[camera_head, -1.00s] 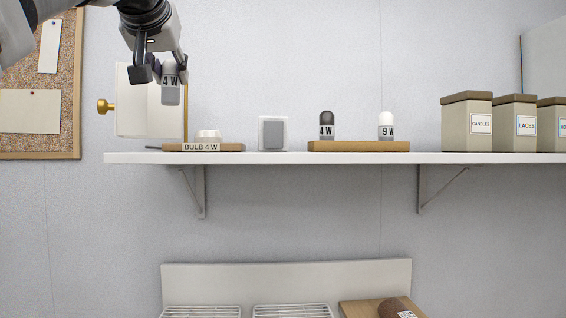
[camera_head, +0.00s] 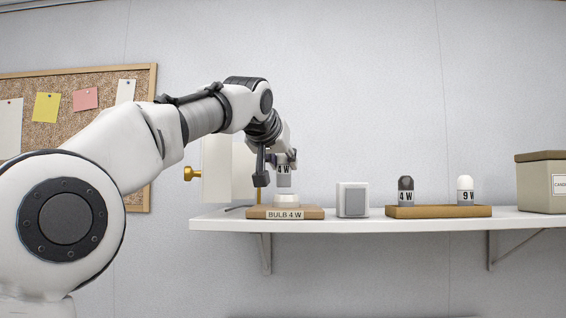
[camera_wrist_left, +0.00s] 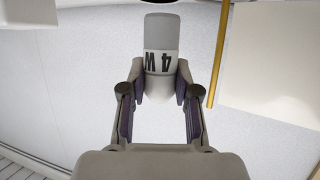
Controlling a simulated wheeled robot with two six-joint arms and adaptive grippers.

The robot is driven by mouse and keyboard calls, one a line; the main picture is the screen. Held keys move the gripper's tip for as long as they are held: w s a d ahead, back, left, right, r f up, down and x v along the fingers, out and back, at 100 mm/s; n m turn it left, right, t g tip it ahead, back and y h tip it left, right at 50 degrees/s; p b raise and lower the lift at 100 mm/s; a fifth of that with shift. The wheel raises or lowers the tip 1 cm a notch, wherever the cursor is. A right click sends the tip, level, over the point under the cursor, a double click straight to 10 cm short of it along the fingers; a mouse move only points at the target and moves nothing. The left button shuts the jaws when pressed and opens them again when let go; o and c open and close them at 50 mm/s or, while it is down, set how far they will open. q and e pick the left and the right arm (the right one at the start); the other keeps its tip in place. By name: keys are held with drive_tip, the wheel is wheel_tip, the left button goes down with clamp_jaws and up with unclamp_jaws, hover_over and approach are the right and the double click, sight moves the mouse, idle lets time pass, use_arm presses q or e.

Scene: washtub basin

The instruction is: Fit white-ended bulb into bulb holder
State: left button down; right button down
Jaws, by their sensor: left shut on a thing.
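My left gripper (camera_head: 276,165) is shut on a bulb (camera_head: 284,175) marked 4 W. In the left wrist view the gripper (camera_wrist_left: 162,82) pinches the bulb (camera_wrist_left: 162,32) by its white end, with the grey end pointing away. The bulb hangs roughly upright, grey end down, just above the round white bulb holder (camera_head: 286,199). Whether they touch is not clear. The holder sits on a wooden base (camera_head: 314,213) labelled BULB 4 W. A dark-topped 4 W bulb (camera_head: 406,184) and a white-topped 9 W bulb (camera_head: 465,184) stand farther right. My right gripper is out of view.
The two other bulbs stand on a wooden tray (camera_head: 440,212). A white box with a grey panel (camera_head: 352,199) stands between holder and tray. A white panel with a brass knob (camera_head: 192,174) is behind my gripper.

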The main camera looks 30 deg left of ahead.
sight(284, 176)
use_arm(q)
drive_tip(key=f, duration=0.3)
drive_tip(key=shift+w+d+f+b, duration=0.3)
drive_tip(key=shift+s, duration=0.3)
drive_tip(key=c, duration=1.1)
unclamp_jaws()
drive_tip(key=shift+w+a+f, duration=0.1)
drive_tip(key=shift+w+a, duration=0.05)
drive_tip(key=shift+w, duration=0.05)
drive_tip(key=shift+o, duration=1.3)
drive_tip(key=shift+w, duration=0.3)
drive_tip(key=shift+s, duration=0.15)
drive_tip(key=shift+s+b, duration=0.25)
drive_tip(key=shift+b, duration=0.1)
drive_tip(key=s+b, duration=0.1)
drive_tip(key=b, duration=0.1)
drive_tip(key=s+b, duration=0.1)
drive_tip(key=b, duration=0.2)
drive_tip(key=shift+s+d, duration=0.3)
drive_tip(key=shift+d, duration=0.1)
drive_tip(key=r+b+v, duration=0.1)
drive_tip(key=b+v, duration=0.2)
drive_tip(key=v, duration=0.6)
drive_tip(key=shift+w, duration=0.25)
drive_tip(key=shift+s+r, duration=0.1)
drive_tip(key=shift+r, duration=0.1)
